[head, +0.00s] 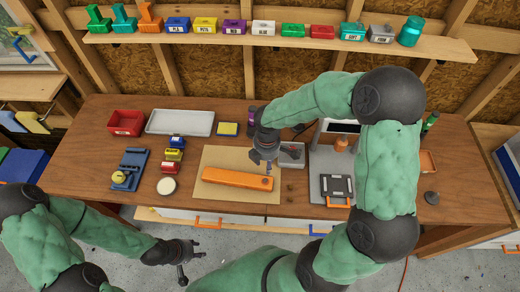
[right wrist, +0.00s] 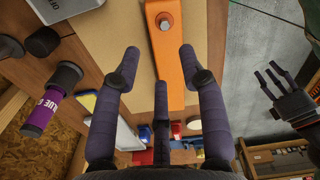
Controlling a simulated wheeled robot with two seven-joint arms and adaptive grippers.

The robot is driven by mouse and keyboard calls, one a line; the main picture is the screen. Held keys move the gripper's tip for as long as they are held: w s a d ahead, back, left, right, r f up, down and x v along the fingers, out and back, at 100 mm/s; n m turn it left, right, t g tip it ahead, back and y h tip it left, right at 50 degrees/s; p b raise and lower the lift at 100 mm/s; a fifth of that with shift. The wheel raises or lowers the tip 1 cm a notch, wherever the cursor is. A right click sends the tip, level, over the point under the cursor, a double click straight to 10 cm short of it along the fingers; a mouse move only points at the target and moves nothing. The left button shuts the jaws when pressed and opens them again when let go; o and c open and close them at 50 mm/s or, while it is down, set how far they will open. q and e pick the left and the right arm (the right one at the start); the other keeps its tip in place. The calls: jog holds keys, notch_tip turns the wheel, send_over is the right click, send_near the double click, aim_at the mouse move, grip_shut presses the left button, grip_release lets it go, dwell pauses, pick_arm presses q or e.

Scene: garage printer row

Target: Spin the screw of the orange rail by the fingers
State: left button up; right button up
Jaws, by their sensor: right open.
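The orange rail (head: 232,178) lies lengthwise on a tan mat (head: 258,196) on the workbench. Its grey screw (right wrist: 165,21) stands near the rail's right end and is clear in the right wrist view, at the top. My right gripper (head: 266,163) is just above that end of the rail. In the right wrist view its three dark fingers (right wrist: 160,62) are spread and empty, and the screw is beyond their tips, apart from them. My left gripper (head: 186,260) hangs in front of the bench, away from the rail, with its fingers apart and empty; it also shows in the right wrist view (right wrist: 277,82).
Small coloured boxes (head: 172,155) and a blue fixture (head: 130,170) are left of the mat. A printer (head: 328,160) stands to the right.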

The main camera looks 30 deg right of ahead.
aim_at(266, 180)
pick_arm(q)
notch_tip(266, 180, down, 9)
jog(key=b, duration=0.9)
jog(key=shift+s, duration=0.35)
pick_arm(e)
jog(key=f, duration=1)
jog(key=shift+s+f, duration=0.3)
jog(key=shift+s, duration=0.05)
grip_shut()
pick_arm(q)
jog(key=shift+f, duration=0.1)
